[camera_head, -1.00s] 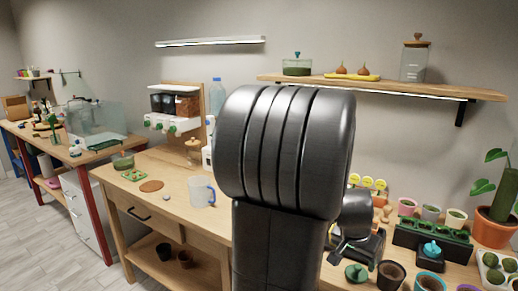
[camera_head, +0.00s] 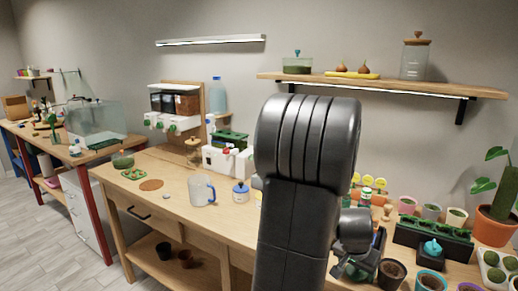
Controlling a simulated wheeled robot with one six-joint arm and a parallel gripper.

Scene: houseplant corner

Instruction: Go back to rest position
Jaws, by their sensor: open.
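My arm fills the middle of the head view, its large dark upper joint in front of the wall and the bench. My gripper (camera_head: 352,268) shows low behind the arm, over the right part of the bench, small and partly hidden. It looks open, and I see nothing held in it. A green domed thing and a dark pot (camera_head: 391,273) are close by it in the picture; whether it touches either I cannot tell.
A seedling tray (camera_head: 432,238) and several pots crowd the right. A wall shelf (camera_head: 390,84) hangs above. The bench's left front is fairly clear.

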